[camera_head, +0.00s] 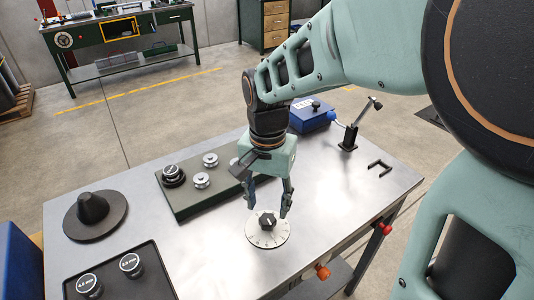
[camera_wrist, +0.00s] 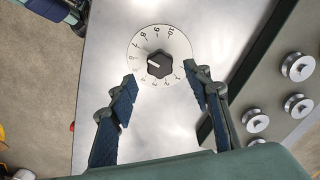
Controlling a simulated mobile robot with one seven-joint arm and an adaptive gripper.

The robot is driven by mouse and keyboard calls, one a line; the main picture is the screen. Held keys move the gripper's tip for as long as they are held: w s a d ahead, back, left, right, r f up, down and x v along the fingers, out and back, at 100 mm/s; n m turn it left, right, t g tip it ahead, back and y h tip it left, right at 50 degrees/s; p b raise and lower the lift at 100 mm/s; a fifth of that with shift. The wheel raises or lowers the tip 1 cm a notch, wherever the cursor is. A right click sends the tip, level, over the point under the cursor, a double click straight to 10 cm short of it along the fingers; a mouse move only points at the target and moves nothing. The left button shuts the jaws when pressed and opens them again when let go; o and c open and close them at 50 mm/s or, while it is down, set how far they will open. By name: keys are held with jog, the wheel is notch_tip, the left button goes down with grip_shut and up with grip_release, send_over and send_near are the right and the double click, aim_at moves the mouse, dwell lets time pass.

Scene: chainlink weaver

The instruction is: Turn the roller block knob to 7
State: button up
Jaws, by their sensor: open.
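The roller block knob (camera_head: 267,221) is a small black fluted knob on a round white numbered dial (camera_head: 253,236), which lies on the metal table. In the wrist view the knob (camera_wrist: 156,66) has a white mark pointing to the left side of the dial (camera_wrist: 171,41), roughly around 6; I cannot read the exact setting. My gripper (camera_head: 268,211) points down just above the knob.
A green plate (camera_head: 190,203) with several metal rollers stands left of the dial. A black cone-shaped piece (camera_head: 93,208), a dark tray (camera_head: 110,288) with two labelled cylinders, a blue box (camera_head: 312,116) and a lever stand (camera_head: 350,138) are also on the table.

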aim_at(268, 219)
notch_tip(268, 219, up, 8)
jog(key=shift+f, duration=0.25)
jog(key=shift+r, duration=0.1)
